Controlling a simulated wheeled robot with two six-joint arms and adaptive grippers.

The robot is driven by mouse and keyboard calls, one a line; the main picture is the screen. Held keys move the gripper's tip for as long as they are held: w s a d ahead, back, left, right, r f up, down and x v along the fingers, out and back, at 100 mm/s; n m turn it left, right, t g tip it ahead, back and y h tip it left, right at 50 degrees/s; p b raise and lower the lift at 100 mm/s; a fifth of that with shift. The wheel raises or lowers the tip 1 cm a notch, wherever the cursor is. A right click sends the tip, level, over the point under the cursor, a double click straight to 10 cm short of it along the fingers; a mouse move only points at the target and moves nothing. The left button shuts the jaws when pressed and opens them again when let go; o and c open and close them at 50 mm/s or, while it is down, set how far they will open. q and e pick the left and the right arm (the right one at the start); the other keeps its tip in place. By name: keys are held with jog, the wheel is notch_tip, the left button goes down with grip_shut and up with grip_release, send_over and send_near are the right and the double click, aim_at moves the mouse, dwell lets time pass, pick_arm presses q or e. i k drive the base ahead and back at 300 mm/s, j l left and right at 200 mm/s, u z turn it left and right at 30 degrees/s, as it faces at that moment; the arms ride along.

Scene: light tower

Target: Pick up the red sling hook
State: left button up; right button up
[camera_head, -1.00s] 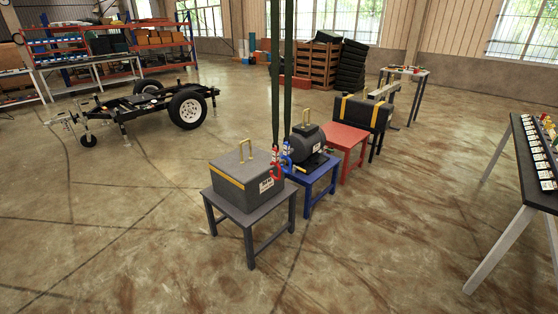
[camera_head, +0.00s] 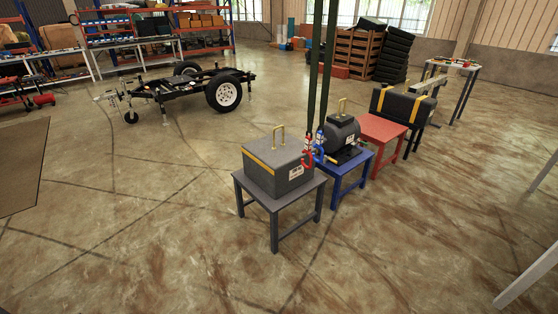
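The red sling hook (camera_head: 308,152) hangs at the lower end of a dark green sling (camera_head: 311,80), beside the right side of the grey box. A blue hook (camera_head: 319,143) hangs just to its right on a second sling. The grey box (camera_head: 277,165) has a yellow stripe and a yellow handle and stands on a grey table (camera_head: 285,203). I cannot tell whether the red hook touches the box. Neither of my grippers is in view.
A black motor-like load (camera_head: 341,135) stands on a blue table (camera_head: 349,178). A red table (camera_head: 385,131) and a black case (camera_head: 402,106) stand behind. A wheeled trailer frame (camera_head: 185,90) is at the left. The floor in front is clear.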

aim_at(309, 138)
jog(key=i+j+z, duration=0.15)
jog(key=i+j, duration=0.2)
jog(key=i+j+z, duration=0.1)
jog(key=i+j, duration=0.2)
jog(key=j, duration=0.15)
jog(key=i+j+z, duration=0.15)
jog(key=i+j, duration=0.2)
jog(key=j, duration=0.15)
jog(key=i+j+z, duration=0.1)
jog(key=i+j, duration=0.15)
jog(key=j, duration=0.2)
jog(key=i+j+z, duration=0.15)
jog(key=i+j, duration=0.15)
jog(key=j, duration=0.25)
jog(key=i+j+z, duration=0.15)
jog(key=j, duration=0.4)
jog(key=i+j+z, duration=0.1)
jog(key=i+j, duration=0.2)
jog(key=j, duration=0.25)
jog(key=i+j+z, duration=0.15)
jog(key=j, duration=0.45)
